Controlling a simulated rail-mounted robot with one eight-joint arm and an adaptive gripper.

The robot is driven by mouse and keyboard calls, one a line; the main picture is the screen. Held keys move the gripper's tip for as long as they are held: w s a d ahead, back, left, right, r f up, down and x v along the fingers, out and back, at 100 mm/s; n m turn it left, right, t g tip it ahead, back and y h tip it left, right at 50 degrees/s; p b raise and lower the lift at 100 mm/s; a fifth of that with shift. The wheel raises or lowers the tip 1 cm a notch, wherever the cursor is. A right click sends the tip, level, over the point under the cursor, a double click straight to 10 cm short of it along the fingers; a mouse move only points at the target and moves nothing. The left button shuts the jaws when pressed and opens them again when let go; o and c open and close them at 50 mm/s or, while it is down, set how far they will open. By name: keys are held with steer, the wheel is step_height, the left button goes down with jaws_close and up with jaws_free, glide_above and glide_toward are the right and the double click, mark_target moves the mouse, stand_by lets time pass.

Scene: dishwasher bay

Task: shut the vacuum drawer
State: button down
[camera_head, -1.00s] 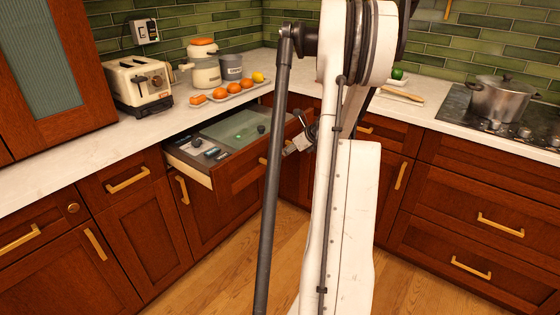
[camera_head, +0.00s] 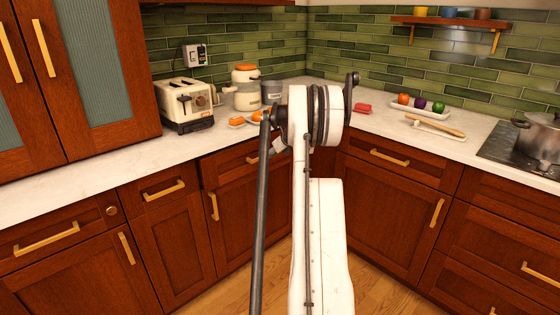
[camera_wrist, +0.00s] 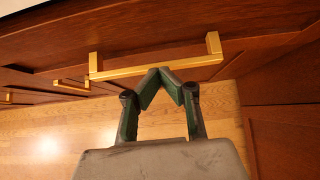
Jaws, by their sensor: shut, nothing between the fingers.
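The vacuum drawer (camera_head: 233,164) is a dark red wood front below the counter, left of the corner, and it sits flush with the cabinet faces. Its brass handle (camera_head: 254,159) shows partly beside my arm. In the wrist view, my gripper (camera_wrist: 162,72) is shut and empty, its fingertips at or very near a brass bar handle (camera_wrist: 155,66) on a wood front. I cannot tell whether they touch.
A pot (camera_head: 540,135) sits on the cooktop at the right. Other cabinet handles (camera_head: 164,190) stick out nearby. Open wood floor (camera_wrist: 75,125) lies below.

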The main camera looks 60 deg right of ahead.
steer(key=shift+w+d, duration=0.25)
steer(key=shift+w, duration=0.4)
steer(key=shift+w+d, duration=0.25)
steer(key=shift+w, duration=0.45)
steer(key=shift+w+d, duration=0.25)
steer(key=shift+w, duration=0.4)
steer(key=p, duration=0.1)
glide_toward(263, 153)
steer(key=s+a+r, duration=0.1)
steer(key=s+r, duration=0.1)
steer(key=s, duration=0.3)
steer(key=shift+s+a, duration=0.35)
steer(key=shift+a, duration=0.05)
steer(key=shift+r, duration=0.1)
